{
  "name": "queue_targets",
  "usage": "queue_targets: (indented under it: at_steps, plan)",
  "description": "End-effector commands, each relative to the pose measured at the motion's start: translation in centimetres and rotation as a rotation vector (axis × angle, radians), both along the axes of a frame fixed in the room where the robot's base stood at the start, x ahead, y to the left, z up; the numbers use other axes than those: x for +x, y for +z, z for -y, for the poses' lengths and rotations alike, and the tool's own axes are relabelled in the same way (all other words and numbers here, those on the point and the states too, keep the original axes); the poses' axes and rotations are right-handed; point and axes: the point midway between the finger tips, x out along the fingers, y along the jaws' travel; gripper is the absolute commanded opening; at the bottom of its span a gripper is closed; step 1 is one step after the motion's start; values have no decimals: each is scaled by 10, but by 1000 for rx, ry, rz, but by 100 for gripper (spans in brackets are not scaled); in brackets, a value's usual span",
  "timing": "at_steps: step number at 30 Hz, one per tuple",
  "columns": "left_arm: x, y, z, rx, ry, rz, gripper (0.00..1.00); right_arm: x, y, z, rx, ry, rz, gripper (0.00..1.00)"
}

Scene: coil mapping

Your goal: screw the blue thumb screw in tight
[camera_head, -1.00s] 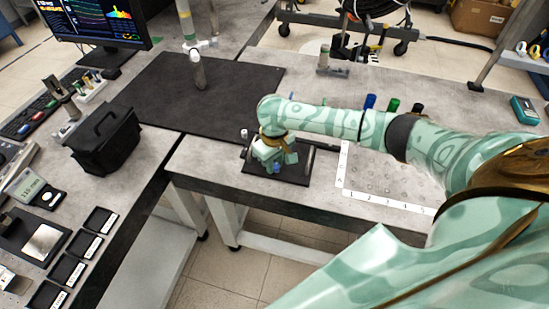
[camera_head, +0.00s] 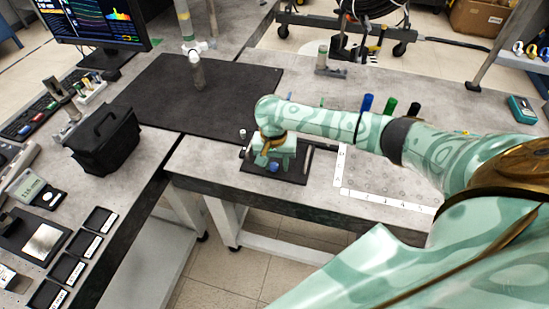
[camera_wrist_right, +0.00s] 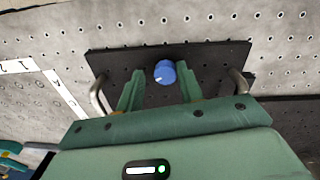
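The blue thumb screw (camera_wrist_right: 165,72) stands on a black plate (camera_wrist_right: 215,56) in the right wrist view. In the head view the blue screw (camera_head: 274,168) shows low on the near side of my right gripper. My right gripper (camera_head: 275,163) is turned down over the plate. In the wrist view the two green fingers of the right gripper (camera_wrist_right: 160,82) are apart, one on each side of the screw's head. A gap shows at the left finger; the right finger is very close to the head, and I cannot tell if it touches. My left gripper is not in view.
Metal handles (camera_wrist_right: 238,82) rise from the plate on both sides of the fingers. A perforated board (camera_head: 385,180) with a numbered edge and several coloured upright pieces (camera_head: 366,103) lie to the right. A black mat (camera_head: 150,95) and a black case (camera_head: 103,140) are to the left.

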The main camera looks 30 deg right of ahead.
Motion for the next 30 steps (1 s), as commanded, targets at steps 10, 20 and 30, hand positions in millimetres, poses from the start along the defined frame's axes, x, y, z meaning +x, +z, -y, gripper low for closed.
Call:
queue_targets:
  at_steps: [10,20,30]
  plan:
    - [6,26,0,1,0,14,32,-1,41,0,-8,-6,4,47]
    - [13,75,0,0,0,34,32,-3,134,-8,-6,-2,10,47]
    - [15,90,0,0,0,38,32,-4,167,-11,-4,-3,7,47]
